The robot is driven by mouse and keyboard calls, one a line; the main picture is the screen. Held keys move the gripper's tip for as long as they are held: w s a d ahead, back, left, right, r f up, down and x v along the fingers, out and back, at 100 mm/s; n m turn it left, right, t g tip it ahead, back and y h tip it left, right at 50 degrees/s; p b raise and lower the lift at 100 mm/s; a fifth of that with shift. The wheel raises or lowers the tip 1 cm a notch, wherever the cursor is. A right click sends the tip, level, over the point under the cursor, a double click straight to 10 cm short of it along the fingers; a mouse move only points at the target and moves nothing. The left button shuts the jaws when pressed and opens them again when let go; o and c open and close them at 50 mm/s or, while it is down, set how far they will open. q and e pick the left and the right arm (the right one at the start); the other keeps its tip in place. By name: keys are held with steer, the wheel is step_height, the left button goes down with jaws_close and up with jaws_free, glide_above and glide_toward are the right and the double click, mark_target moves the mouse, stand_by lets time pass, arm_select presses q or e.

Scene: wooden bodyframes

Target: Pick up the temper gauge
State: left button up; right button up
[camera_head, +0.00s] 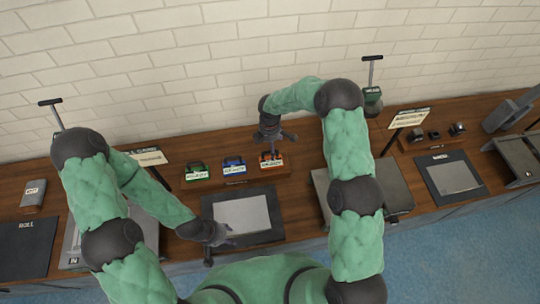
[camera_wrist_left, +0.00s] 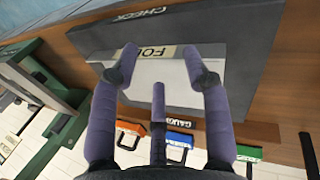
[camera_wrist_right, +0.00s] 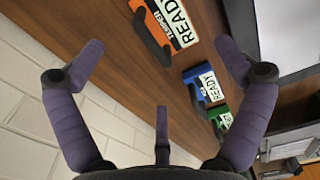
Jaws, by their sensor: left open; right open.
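The temper gauge (camera_head: 271,161) is the orange one at the right end of a row of three handled gauges on the wooden bench. In the right wrist view the temper gauge (camera_wrist_right: 168,25) shows a READY label and a dark handle at the top. My right gripper (camera_head: 274,137) is open and empty, just above and behind it; its fingers (camera_wrist_right: 160,62) are spread and apart from the gauge. My left gripper (camera_head: 220,238) is open and empty near the front edge of the grey CHECK board (camera_head: 212,206). In the left wrist view the orange gauge (camera_wrist_left: 131,127) shows below the fingers (camera_wrist_left: 162,62).
A blue gauge (camera_head: 234,166) and a green gauge (camera_head: 197,172) stand left of the orange one. A pale sheet (camera_head: 240,214) lies on the CHECK board. A brick wall (camera_head: 200,60) rises behind the bench. A metal box (camera_head: 397,199) stands right, partly behind my right arm.

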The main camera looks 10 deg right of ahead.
steer(key=shift+s+d+f+p, duration=0.1)
steer(key=shift+f+p, duration=0.2)
steer(key=shift+f, duration=2.35)
steer(key=shift+d+f+p, duration=0.1)
steer(key=shift+f+p, duration=0.2)
steer(key=shift+f, duration=2.3)
steer(key=c, duration=1.2)
